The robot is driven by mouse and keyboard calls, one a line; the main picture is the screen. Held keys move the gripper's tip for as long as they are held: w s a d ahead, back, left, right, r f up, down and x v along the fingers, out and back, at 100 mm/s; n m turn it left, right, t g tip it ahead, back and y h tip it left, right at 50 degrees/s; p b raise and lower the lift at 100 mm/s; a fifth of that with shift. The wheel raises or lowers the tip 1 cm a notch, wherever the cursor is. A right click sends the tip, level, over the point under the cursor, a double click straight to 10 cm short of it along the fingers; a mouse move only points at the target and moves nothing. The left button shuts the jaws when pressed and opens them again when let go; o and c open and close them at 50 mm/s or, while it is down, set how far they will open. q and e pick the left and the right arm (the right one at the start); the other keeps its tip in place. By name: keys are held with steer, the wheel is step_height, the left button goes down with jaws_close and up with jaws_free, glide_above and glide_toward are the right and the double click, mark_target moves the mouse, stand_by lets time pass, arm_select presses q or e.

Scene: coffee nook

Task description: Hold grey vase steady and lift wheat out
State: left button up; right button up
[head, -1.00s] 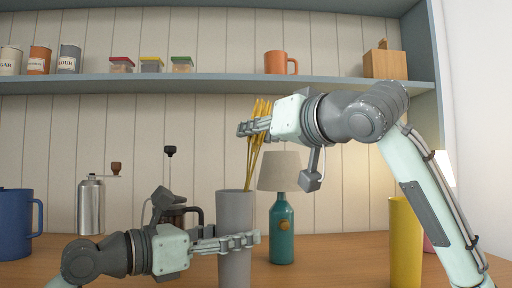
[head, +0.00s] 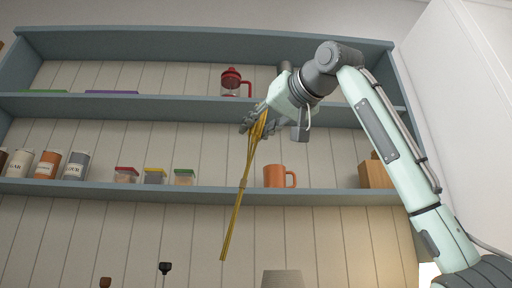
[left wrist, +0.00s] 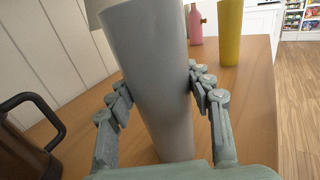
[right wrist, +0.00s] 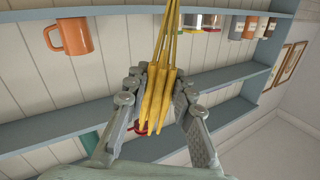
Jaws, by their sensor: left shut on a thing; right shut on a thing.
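The wheat (head: 243,190) is a yellow bundle of long stalks, hanging slightly tilted in front of the shelves in the head view. My right gripper (head: 256,122) is shut on its upper end; in the right wrist view the wheat heads (right wrist: 158,100) sit between the fingers (right wrist: 160,95). The lower stalk ends are in the open air, clear of any vase. The grey vase (left wrist: 150,60) stands upright on the table in the left wrist view. My left gripper (left wrist: 160,95) is shut around it, one finger on each side. The vase and left gripper are outside the head view.
The shelves hold an orange mug (head: 274,176), canisters (head: 46,164), small lidded jars (head: 155,176), a wooden box (head: 375,174) and a red press (head: 232,82). On the table, a yellow vase (left wrist: 230,30), a pink bottle (left wrist: 195,25) and a dark-handled pot (left wrist: 25,140) stand near the grey vase.

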mark_target(256, 105)
steer(key=shift+r, duration=0.25)
steer(key=shift+r, duration=2.2)
steer(key=shift+r, duration=2.25)
arm_select(q)
steer(key=o, duration=1.4)
